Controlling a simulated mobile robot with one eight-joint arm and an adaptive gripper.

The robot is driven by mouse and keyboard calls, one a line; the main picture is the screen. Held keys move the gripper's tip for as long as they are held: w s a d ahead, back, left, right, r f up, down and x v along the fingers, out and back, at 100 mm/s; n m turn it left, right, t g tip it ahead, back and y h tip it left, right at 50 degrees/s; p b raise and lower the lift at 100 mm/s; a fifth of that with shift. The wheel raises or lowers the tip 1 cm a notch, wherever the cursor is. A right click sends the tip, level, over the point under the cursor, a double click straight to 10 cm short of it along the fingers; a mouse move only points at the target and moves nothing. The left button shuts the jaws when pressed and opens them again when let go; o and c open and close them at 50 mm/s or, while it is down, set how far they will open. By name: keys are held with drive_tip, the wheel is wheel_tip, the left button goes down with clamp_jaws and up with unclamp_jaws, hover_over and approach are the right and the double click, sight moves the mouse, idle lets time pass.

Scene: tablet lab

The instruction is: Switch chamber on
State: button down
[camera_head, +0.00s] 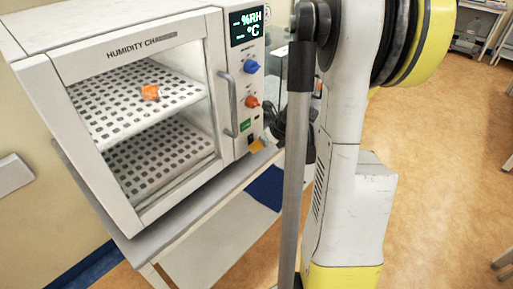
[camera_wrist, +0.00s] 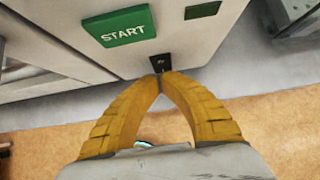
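The white humidity chamber (camera_head: 120,28) stands on a table, its display (camera_head: 246,25) showing "%RH" and "°C". Its front panel has a blue knob (camera_head: 252,66), an orange knob (camera_head: 252,101) and a green button (camera_head: 246,125). In the wrist view the green START button (camera_wrist: 122,25) is at upper left, and a small black switch (camera_wrist: 160,62) sits lower on the panel. My gripper (camera_wrist: 161,76) has its yellow fingertips together right at the switch's lower edge; I cannot tell whether they touch it. In the head view my gripper (camera_head: 258,145) is at the panel's lower right, partly hidden.
A vertical handle (camera_head: 230,104) stands out beside the panel. The table (camera_head: 190,205) has a narrow bare edge in front. Open floor (camera_head: 440,150) lies to the right.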

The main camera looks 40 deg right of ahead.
drive_tip(key=shift+w+f, duration=0.3)
drive_tip(key=shift+r, duration=0.25)
drive_tip(key=shift+r+p, duration=0.55)
drive_tip(key=shift+r, duration=0.15)
